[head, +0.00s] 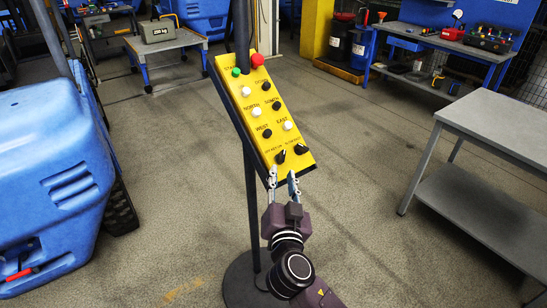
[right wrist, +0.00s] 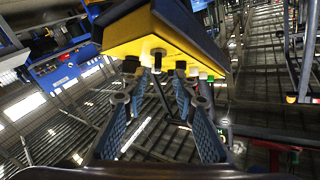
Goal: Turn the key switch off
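A yellow control panel (head: 262,112) with labelled buttons is mounted at a slant on a black post. Two black rotary knobs sit at its lower end. The left knob (head: 280,156) is beside small lettering that seems to include "KEY"; the right knob (head: 301,149) is beside lettering that seems to read "SLOW FAST". Which way either is turned is too small to tell. My right gripper (head: 283,178) is just below the knobs at the panel's lower edge, fingers apart and nothing between them. The right wrist view shows the open fingers (right wrist: 157,85) near the yellow panel (right wrist: 165,38). My left gripper is out of view.
The post (head: 250,210) stands on a round black base. A grey metal table (head: 495,125) is at the right. A large blue machine body (head: 50,165) is at the left. A low cart (head: 165,45) carries a weight box. The floor between is clear.

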